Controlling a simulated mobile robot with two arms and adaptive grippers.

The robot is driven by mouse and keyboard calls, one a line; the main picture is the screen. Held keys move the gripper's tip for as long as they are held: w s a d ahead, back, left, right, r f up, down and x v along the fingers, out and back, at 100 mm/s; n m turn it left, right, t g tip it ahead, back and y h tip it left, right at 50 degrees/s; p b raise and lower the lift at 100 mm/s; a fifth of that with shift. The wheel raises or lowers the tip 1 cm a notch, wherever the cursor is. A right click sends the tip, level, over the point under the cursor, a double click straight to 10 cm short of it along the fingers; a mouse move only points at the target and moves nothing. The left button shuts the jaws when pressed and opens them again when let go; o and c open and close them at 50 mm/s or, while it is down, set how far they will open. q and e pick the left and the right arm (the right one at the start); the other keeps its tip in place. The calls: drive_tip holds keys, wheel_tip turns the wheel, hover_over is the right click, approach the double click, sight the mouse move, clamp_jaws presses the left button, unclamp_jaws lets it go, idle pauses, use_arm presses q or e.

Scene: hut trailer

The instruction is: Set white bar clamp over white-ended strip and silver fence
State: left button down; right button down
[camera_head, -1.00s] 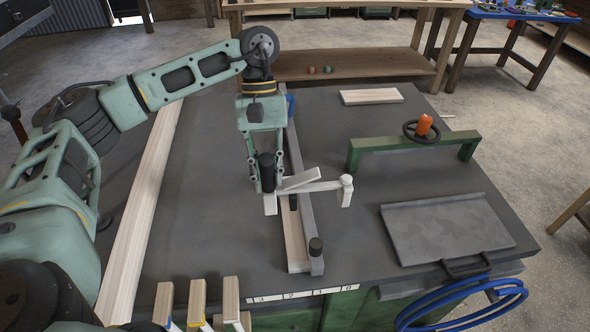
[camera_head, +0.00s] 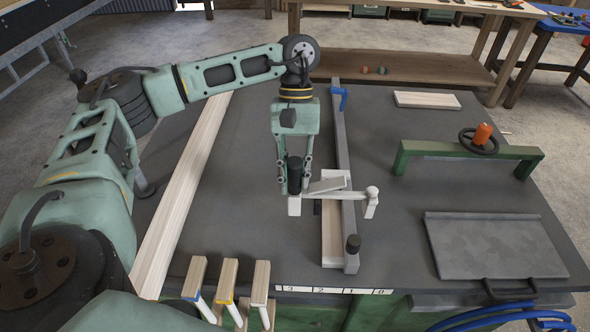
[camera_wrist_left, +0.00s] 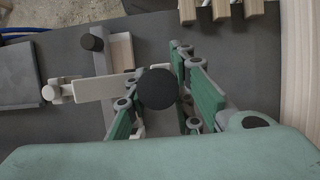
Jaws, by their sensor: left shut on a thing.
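My left gripper (camera_head: 294,188) is shut on the white bar clamp (camera_head: 352,197) by its left part, above the dark bench. The clamp's bar runs right, across the silver fence (camera_head: 341,130), and its far jaw is just right of the fence. Whether the clamp touches the fence or strip is unclear. The pale wooden strip (camera_head: 332,245) lies along the fence's left side, partly hidden by the clamp; its far end looks whitish. In the left wrist view the clamp (camera_wrist_left: 100,87) passes over the strip (camera_wrist_left: 121,50) and fence (camera_wrist_left: 103,62). My right gripper is out of view.
A green bridge with a handwheel (camera_head: 465,150) and a grey plate (camera_head: 490,245) stand to the right. A long plank (camera_head: 185,195) lies to the left. Several wooden handles with coloured ends (camera_head: 227,280) are at the front edge. A short board (camera_head: 427,100) lies at the back.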

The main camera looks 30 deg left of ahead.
sight(295, 191)
use_arm(q)
wheel_tip(295, 191, down, 2)
drive_tip(key=shift+f+b, duration=0.1)
drive_tip(key=shift+b, duration=0.35)
wheel_tip(295, 191, down, 3)
drive_tip(key=b, duration=0.3)
drive_tip(key=shift+f+b, duration=1.2)
drive_tip(key=shift+f, duration=0.15)
drive_tip(key=c, duration=1.4)
unclamp_jaws()
drive_tip(key=shift+c, duration=0.2)
drive_tip(key=o, duration=0.5)
